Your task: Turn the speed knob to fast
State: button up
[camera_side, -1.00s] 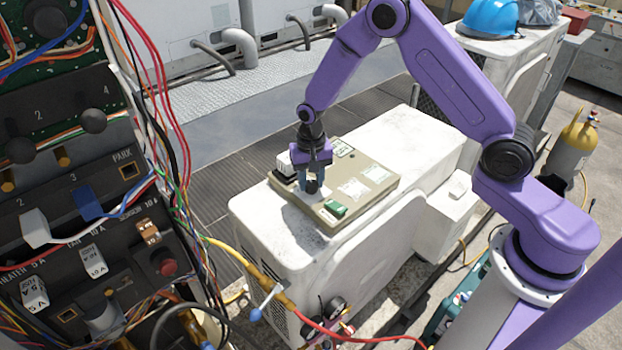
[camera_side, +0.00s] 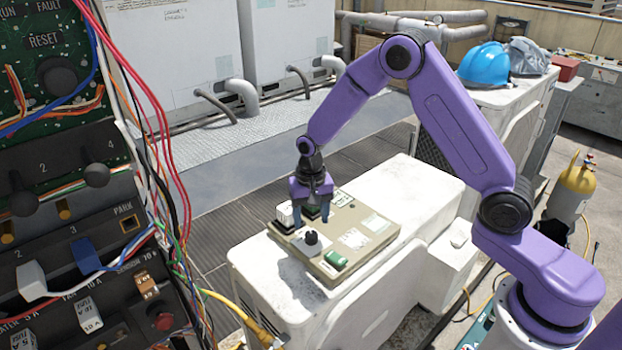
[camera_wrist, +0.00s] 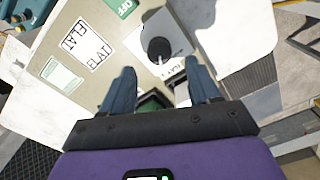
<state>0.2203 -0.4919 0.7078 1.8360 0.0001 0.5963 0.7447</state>
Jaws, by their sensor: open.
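The black round knob (camera_side: 312,240) sits on a pale plate on the beige control panel (camera_side: 372,252), which lies on top of a white condenser. In the wrist view the knob (camera_wrist: 160,48) shows ahead of my fingertips, on its pale plate. My gripper (camera_side: 307,215) is open and empty. It is above the panel, behind the knob in the side view and apart from it. In the wrist view my gripper's two fingers (camera_wrist: 161,90) are spread, with a green part (camera_wrist: 152,105) seen between them. I cannot read the knob's setting.
A white block switch (camera_side: 285,213) stands on the panel's left edge, close to my fingers. Wires and an open electrical board (camera_side: 60,170) fill the left. The condenser top right of the panel is mostly clear.

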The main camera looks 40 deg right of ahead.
aim_at(311, 234)
notch_tip(311, 234, up, 13)
jog(key=shift+f, duration=0.15)
jog(key=shift+s+a, duration=0.1)
jog(key=shift+s, duration=0.05)
jog(key=s+a+r+n, duration=0.2)
jog(key=s+n, duration=0.2)
jog(key=s, duration=0.4)
jog(key=s+a+r+n, duration=0.1)
jog(key=s+n, duration=0.4)
jog(key=s, duration=0.2)
jog(key=s+d+n, duration=0.2)
jog(key=s+n, duration=0.2)
jog(key=s, duration=0.5)
jog(key=s+d+n, duration=0.3)
jog(key=s+n, duration=0.2)
jog(key=s, duration=0.4)
jog(key=shift+s+f, duration=0.2)
jog(key=shift+f, duration=0.05)
